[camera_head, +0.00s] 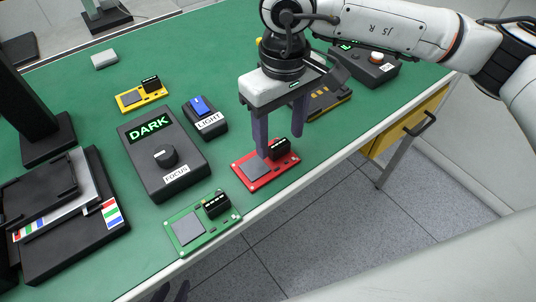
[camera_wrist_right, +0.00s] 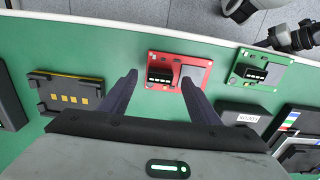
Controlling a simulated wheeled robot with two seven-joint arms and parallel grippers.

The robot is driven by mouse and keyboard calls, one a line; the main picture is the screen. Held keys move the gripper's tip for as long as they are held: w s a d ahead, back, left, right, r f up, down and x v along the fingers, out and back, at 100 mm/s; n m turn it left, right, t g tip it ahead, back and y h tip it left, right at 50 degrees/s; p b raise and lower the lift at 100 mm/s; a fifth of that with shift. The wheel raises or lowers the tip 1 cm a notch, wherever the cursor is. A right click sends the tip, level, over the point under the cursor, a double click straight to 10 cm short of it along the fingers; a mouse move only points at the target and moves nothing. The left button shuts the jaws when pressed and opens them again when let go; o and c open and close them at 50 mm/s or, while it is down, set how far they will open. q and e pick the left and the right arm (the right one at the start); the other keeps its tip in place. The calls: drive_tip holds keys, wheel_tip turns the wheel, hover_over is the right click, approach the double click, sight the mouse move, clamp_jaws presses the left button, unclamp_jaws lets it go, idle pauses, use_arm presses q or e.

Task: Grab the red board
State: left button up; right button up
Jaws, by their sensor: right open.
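The red board (camera_head: 275,178) lies flat on the green table near its front edge, with a grey square and a black block on it. It also shows in the right wrist view (camera_wrist_right: 178,57).
A green board (camera_head: 190,230) lies left of the red one, a yellow board (camera_head: 140,95) further back. A DARK/FOCUS box (camera_head: 150,180), a LIGHT switch (camera_head: 205,118) and a black-yellow tray (camera_head: 328,100) stand near. A black stand (camera_head: 80,240) is at left.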

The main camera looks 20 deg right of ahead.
sight(280, 144)
drive_tip(key=shift+f, duration=1.1)
drive_tip(key=c, duration=1.2)
drive_tip(key=shift+r, duration=0.1)
wheel_tip(280, 144, up, 10)
drive_tip(key=b, duration=0.1)
